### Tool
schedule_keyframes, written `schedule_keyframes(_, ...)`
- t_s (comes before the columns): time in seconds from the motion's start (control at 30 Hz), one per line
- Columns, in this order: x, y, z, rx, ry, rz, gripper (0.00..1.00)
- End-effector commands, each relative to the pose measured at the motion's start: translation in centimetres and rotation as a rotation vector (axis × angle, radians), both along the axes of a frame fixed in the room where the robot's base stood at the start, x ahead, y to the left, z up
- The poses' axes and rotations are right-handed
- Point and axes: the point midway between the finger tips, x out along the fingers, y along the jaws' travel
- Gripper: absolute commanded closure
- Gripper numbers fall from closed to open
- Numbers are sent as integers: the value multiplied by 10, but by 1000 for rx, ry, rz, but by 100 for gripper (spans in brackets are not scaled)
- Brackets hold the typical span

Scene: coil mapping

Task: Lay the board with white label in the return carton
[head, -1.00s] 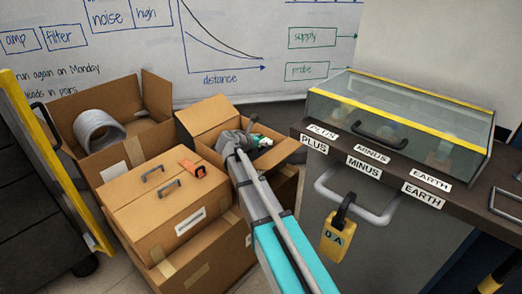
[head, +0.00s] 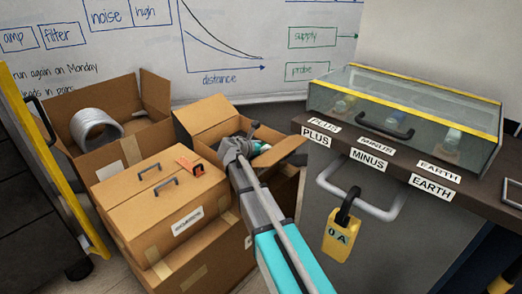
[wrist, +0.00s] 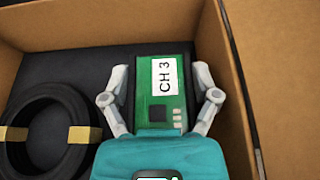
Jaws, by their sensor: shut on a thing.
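The green board (wrist: 153,118) with a white label reading CH 3 (wrist: 166,76) is between the fingers of my gripper (wrist: 161,84) in the wrist view. My gripper is shut on its sides. The board is over the dark floor of an open carton (wrist: 270,50); I cannot tell whether it touches the floor. In the head view my gripper (head: 238,150) is at the open mouth of the middle carton (head: 200,116), with its fingertips partly hidden. No writing shows that names this carton as the return one.
A black coil (wrist: 45,130) with yellow bands lies left of the board inside the carton. Another open carton (head: 100,155) holds a grey coil (head: 97,128). A closed carton (head: 150,195) stands in front, and a glass-covered bench case (head: 400,115) is at right.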

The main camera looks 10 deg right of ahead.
Motion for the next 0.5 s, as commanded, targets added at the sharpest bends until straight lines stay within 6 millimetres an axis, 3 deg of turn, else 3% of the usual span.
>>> schedule_keyframes(0.5, 0, 0, -5, 0, 0, 0, 65)
